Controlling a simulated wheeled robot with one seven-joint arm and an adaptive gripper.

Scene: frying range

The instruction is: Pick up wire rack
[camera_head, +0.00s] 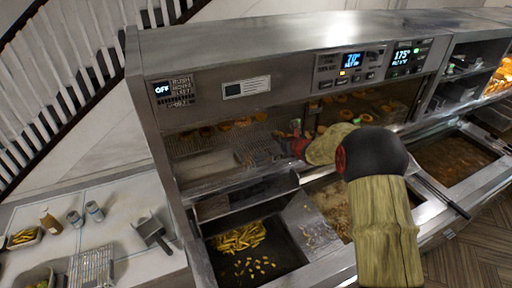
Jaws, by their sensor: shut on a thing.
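A wire rack (252,154) with a fine metal grid is in the long recess under the control panel. My gripper (290,144) reaches into this recess from the right, at the rack's right end. It is shut on what appears to be the rack; its fingertips are small and partly hidden by my wrist. I cannot tell whether the rack is clear of the surface below. Another wire rack (91,267) lies on the white counter at the lower left, well away from my gripper.
Fries lie in a dark bay (238,237) below the recess. A sloped metal scoop (310,222) and oil vats (452,160) are to its right. Round fried pieces (243,122) line the recess. The counter (120,215) holds bottles and a spatula-like tool (152,231).

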